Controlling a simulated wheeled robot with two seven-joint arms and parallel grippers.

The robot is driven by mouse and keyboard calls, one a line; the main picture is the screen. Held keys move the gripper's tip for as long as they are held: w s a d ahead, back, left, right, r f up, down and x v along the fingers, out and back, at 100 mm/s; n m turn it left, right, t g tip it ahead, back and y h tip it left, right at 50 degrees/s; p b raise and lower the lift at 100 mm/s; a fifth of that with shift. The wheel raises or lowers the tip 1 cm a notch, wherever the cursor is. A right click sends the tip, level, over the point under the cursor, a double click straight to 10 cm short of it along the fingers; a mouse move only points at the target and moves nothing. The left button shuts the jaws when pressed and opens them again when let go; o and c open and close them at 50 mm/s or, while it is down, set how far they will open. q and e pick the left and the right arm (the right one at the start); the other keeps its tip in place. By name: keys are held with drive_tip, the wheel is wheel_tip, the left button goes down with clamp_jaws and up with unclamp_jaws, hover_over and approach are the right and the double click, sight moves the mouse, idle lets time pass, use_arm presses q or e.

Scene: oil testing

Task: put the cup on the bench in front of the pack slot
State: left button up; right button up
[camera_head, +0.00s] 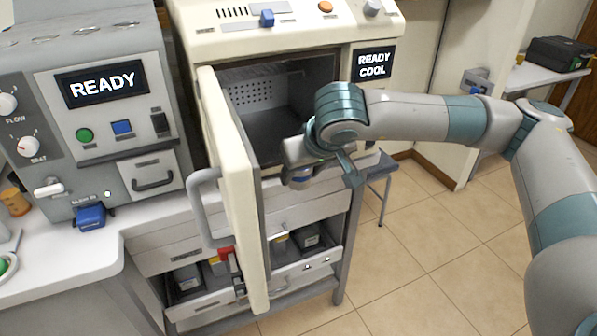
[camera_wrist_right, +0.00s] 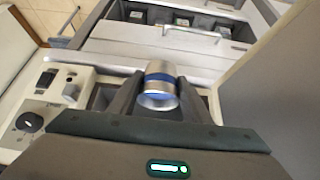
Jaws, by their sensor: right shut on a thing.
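The cup (camera_wrist_right: 160,85), silvery metal with a blue band, is between the fingers of my right gripper (camera_wrist_right: 158,95) in the right wrist view. In the head view, my right gripper (camera_head: 299,172) is at the open front of the cream oven, with the cup (camera_head: 300,181) partly hidden below it. It is shut on the cup and holds it in the air. The white bench (camera_head: 75,262) is at the left, below the grey machine. A blue block (camera_head: 90,216) is at that machine's lower front; I cannot tell which opening is the pack slot. My left gripper is not in view.
The cream oven's door (camera_head: 236,190) stands open between my right gripper and the bench. The oven display (camera_head: 374,64) reads READY COOL. Drawers (camera_head: 195,298) with several dark boxes are below. An orange-brown jar (camera_head: 14,203) stands on the bench at far left.

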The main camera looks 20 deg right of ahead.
drive_tip(key=s+a+f, duration=0.2)
drive_tip(key=s+f, duration=0.2)
drive_tip(key=f, duration=0.2)
drive_tip(key=shift+a+f, duration=0.35)
drive_tip(key=shift+f, duration=0.05)
drive_tip(key=shift+d, duration=0.15)
